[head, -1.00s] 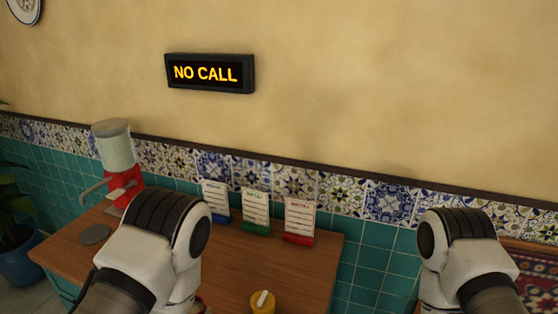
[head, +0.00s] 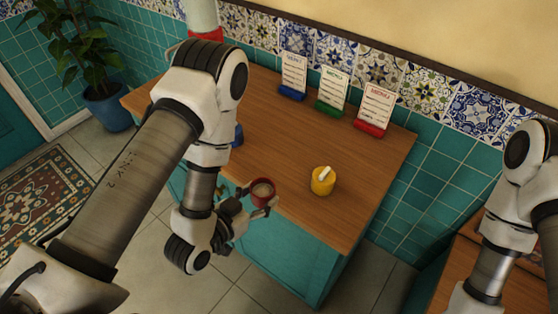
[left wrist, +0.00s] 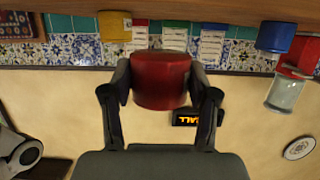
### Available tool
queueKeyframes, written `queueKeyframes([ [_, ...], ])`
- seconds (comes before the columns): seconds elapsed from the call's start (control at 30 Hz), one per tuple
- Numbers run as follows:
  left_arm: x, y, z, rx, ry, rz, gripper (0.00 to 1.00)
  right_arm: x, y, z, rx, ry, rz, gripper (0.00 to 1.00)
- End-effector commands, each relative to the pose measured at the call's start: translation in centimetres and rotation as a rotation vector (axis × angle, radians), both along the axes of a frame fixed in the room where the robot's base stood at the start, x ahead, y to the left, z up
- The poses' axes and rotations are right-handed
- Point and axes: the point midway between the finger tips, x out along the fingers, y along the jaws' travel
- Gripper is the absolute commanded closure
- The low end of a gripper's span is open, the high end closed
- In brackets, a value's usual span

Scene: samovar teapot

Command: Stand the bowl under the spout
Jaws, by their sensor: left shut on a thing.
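In the head view my left gripper (head: 257,198) is shut on a small red bowl (head: 263,189), at the table's front edge. Its opening faces up and shows a pale brown inside. In the left wrist view, which is upside down, the red bowl (left wrist: 160,80) sits between both fingers. The dispenser (head: 203,16) stands at the back left, mostly hidden behind my left arm. Its red body (left wrist: 303,54) and pale container (left wrist: 286,94) show in the left wrist view. I cannot make out its spout. My right gripper is out of view.
A yellow pot (head: 322,181) with a white item stands right of the bowl. A blue object (head: 238,136) is partly hidden by my left arm. Three menu cards (head: 331,92) line the back of the wooden table (head: 276,137). The table's middle is clear.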

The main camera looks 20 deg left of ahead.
Motion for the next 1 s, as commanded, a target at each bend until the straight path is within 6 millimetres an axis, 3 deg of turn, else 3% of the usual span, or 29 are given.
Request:
queueKeyframes([
  [0.13,0.5,0.0,-0.4,0.0,-0.003,0.0,0.84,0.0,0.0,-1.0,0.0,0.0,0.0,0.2],
  [0.3,2.9,0.2,-1.3,0.0,-0.01,0.001,0.84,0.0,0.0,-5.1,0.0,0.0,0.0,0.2],
  [0.47,7.2,0.4,-0.2,0.0,-0.007,0.0,0.84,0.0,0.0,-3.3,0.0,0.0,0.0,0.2],
  [0.7,13.3,0.7,-1.0,0.0,-0.003,0.001,0.84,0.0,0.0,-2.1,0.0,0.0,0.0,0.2],
  [0.9,16.2,0.9,-1.3,0.0,-0.004,0.001,0.84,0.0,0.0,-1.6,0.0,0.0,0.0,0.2],
  [1.0,16.0,0.9,-3.6,0.001,0.005,0.0,0.84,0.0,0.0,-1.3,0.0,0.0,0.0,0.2],
])
